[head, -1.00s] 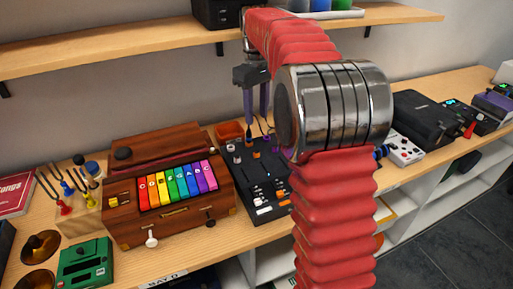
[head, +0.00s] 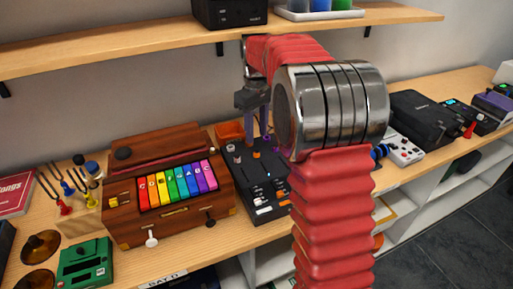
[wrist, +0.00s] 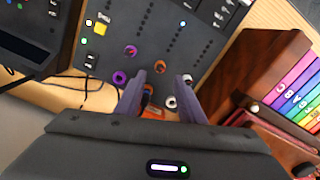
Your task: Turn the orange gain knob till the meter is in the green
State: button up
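A dark mixer panel (head: 268,190) lies on the bench under my arm; it also shows in the wrist view (wrist: 205,22). A purple knob (wrist: 120,77) and grey and white knobs are close by. My gripper (wrist: 160,80) is open with its purple fingers apart, above the knobs. Rows of small dots (wrist: 148,18) run along the panel, with one bright white light; a meter reading cannot be told.
A wooden toy organ (head: 165,215) with rainbow keys stands left of the panel. An orange box (head: 230,131) sits behind it. Black cables (wrist: 75,92) lie beside it. A shelf (head: 130,48) hangs above, and a black case (head: 420,115) stands to the right.

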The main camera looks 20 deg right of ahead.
aim_at(257, 151)
notch_tip(257, 151, down, 7)
dwell(0.3)
jog(key=shift+c, duration=0.7)
grip_shut()
